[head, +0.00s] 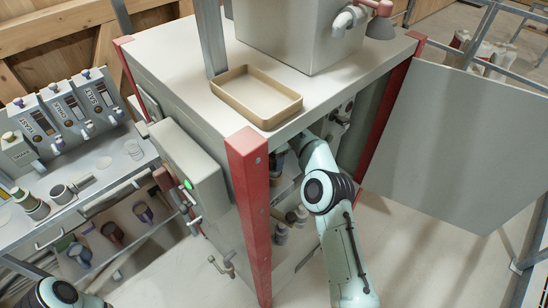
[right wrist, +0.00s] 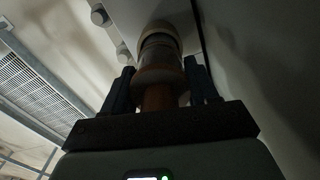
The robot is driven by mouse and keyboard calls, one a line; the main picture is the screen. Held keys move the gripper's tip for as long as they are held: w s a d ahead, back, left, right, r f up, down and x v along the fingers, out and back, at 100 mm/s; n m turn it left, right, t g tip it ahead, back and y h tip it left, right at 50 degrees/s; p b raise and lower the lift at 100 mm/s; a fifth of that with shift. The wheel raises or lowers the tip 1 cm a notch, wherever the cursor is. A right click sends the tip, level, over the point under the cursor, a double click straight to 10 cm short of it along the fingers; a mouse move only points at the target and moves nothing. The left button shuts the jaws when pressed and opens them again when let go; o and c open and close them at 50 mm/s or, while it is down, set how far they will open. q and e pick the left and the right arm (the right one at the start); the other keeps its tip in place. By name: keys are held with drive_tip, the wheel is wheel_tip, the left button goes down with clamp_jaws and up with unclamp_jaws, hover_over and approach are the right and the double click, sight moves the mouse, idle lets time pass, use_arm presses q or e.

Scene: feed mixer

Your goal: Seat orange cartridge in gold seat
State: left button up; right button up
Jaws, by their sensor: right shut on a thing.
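In the right wrist view my right gripper (right wrist: 160,68) is shut on an orange-brown cartridge (right wrist: 158,98), one dark finger on each side. The cartridge stands upright in the picture. Its far end meets a pale, rounded ring-like fitting (right wrist: 160,36); in this dim light I cannot tell whether it is the gold seat or how deep the cartridge sits. In the head view my right arm reaches into the open side of the cabinet, and the fingers and cartridge are hidden there. My left gripper is out of view; only part of the left arm shows at bottom left.
A tan tray (head: 284,113) lies on the cabinet top. A red corner post (head: 250,205) stands just left of my right arm, and a grey open door (head: 455,140) is at right. Cylindrical parts (head: 281,234) sit inside the cabinet. A bench with dispensers (head: 70,115) is at left.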

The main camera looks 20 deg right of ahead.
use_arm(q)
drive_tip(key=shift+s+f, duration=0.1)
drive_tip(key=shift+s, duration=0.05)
use_arm(e)
drive_tip(key=shift+f, duration=1.5)
drive_tip(key=o, duration=1.2)
drive_tip(key=shift+o, duration=0.2)
wheel_tip(320, 180, up, 8)
drive_tip(key=shift+f+p, duration=0.2)
drive_tip(key=shift+p, duration=0.4)
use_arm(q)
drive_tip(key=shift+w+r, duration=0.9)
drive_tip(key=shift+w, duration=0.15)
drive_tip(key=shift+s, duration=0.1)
